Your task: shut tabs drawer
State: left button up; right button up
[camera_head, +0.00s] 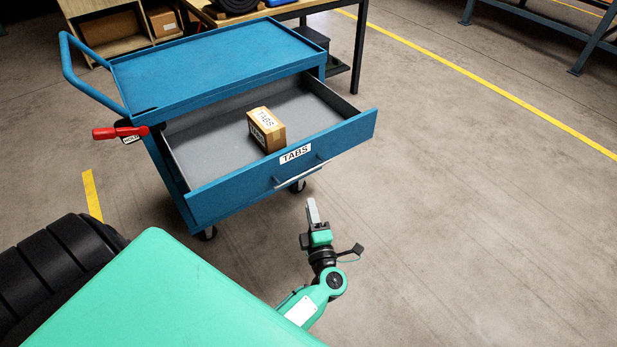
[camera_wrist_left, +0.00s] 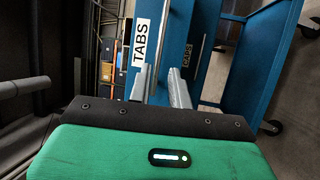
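The blue TABS drawer (camera_head: 225,196) is pulled well out of the blue cart (camera_head: 215,62). Its front has a white TABS label (camera_head: 295,154) and a pale bar handle (camera_head: 302,175). A brown box marked TABS (camera_head: 266,129) sits inside on the grey drawer floor. My left gripper (camera_head: 312,208) is in front of the drawer, below the handle in the picture, and looks apart from it. In the left wrist view its fingers (camera_wrist_left: 162,88) stand apart with nothing clearly between them, and the drawer's TABS label (camera_wrist_left: 143,42) shows beyond. My right gripper is not in view.
A red-handled lever (camera_head: 120,132) sticks out at the cart's left side. A workbench (camera_head: 290,10) stands behind the cart, with shelves of cartons (camera_head: 163,22) at the back left. The concrete floor right of the cart is clear.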

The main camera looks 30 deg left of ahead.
aim_at(303, 174)
pick_arm(q)
jog(key=x, duration=1.2)
grip_shut()
